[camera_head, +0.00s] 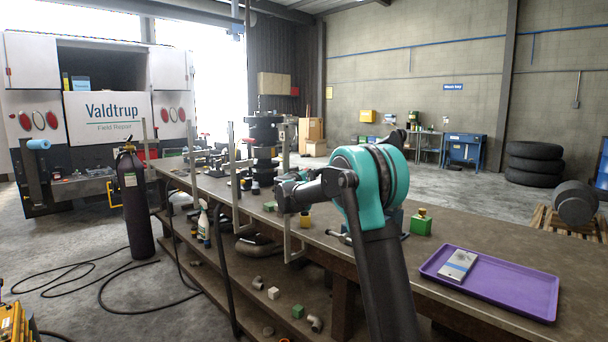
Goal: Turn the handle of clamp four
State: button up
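Several tall grey bar clamps stand along the near edge of the workbench (480,229), around a dark transmission assembly (263,135). One clamp (235,165) stands left of the assembly, and another (191,155) is further left. A third clamp (287,225) is just left of my arm, its lower end hanging below the bench edge. I see no numbers, so I cannot tell which is clamp four. My gripper (284,194) is at the end of my arm, overlapping the third clamp in the picture. Its fingers are small and dark, and contact with a handle cannot be made out.
A purple tray (528,303) with a flat device (458,265) lies on the right of the bench. A green container (421,224) stands beside my arm. A dark gas cylinder (135,205) and loose hoses stand on the floor at left. The lower shelf holds small parts.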

jog(key=o, duration=0.3)
jog(key=shift+y, duration=0.3)
